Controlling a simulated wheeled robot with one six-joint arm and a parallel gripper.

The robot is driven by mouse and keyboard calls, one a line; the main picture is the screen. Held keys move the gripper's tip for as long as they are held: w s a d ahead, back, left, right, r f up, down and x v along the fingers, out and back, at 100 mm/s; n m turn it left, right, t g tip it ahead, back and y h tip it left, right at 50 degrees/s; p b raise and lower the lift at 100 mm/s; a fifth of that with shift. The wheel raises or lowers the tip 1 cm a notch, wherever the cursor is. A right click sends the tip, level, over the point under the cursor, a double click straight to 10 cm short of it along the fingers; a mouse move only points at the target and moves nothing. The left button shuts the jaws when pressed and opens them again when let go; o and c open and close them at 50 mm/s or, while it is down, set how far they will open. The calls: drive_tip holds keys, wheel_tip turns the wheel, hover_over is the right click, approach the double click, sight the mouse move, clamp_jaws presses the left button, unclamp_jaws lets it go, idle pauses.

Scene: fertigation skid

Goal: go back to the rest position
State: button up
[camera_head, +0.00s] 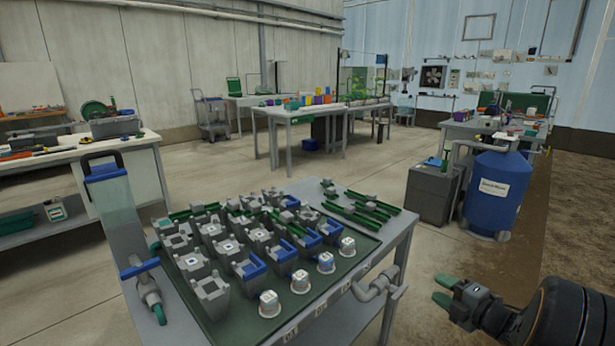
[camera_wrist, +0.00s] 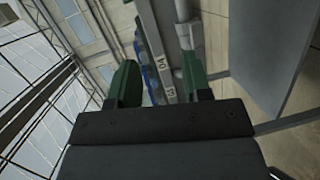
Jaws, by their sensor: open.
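My gripper (camera_head: 446,291) is at the lower right of the head view, with its green fingers apart and nothing between them. It is to the right of the grey skid table and clear of it. In the wrist view the two green fingers (camera_wrist: 158,85) stand apart, with the table's labelled edge (camera_wrist: 165,75) visible beyond them. My dark forearm shows at the lower right corner of the head view.
The skid table (camera_head: 345,315) carries a dark green tray (camera_head: 235,328) with several grey fittings, white-capped parts and green bars. A grey pipe elbow (camera_head: 372,288) juts from its right side towards my gripper. A blue tank (camera_head: 495,190) and grey cabinet (camera_head: 432,194) stand behind. Floor between is clear.

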drive_tip(key=w+a+r+m+g+h+p, duration=0.1)
drive_tip(key=a+r+m+h+p, duration=0.1)
drive_tip(key=r+m+h+p, duration=0.6)
drive_tip(key=w+a+r+m+g+h+p, duration=0.15)
drive_tip(key=r+m+p, duration=0.3)
drive_tip(key=r, duration=0.85)
drive_tip(key=s+a+r+m+g+y+p, duration=0.1)
drive_tip(key=s+a+r+m+g+p, duration=0.3)
drive_tip(key=s+a+p, duration=0.3)
drive_tip(key=s+a+r+m+g+y+p, duration=0.1)
drive_tip(key=s+a+r+m+g+p, duration=0.3)
drive_tip(key=s, duration=0.8)
drive_tip(key=a+r+m+p, duration=0.1)
drive_tip(key=a+m+p, duration=0.1)
drive_tip(key=a+p, duration=0.1)
drive_tip(key=shift+a+r, duration=0.2)
drive_tip(key=shift+a, duration=0.6)
drive_tip(key=shift+s+g, duration=0.1)
drive_tip(key=shift+g, duration=0.15)
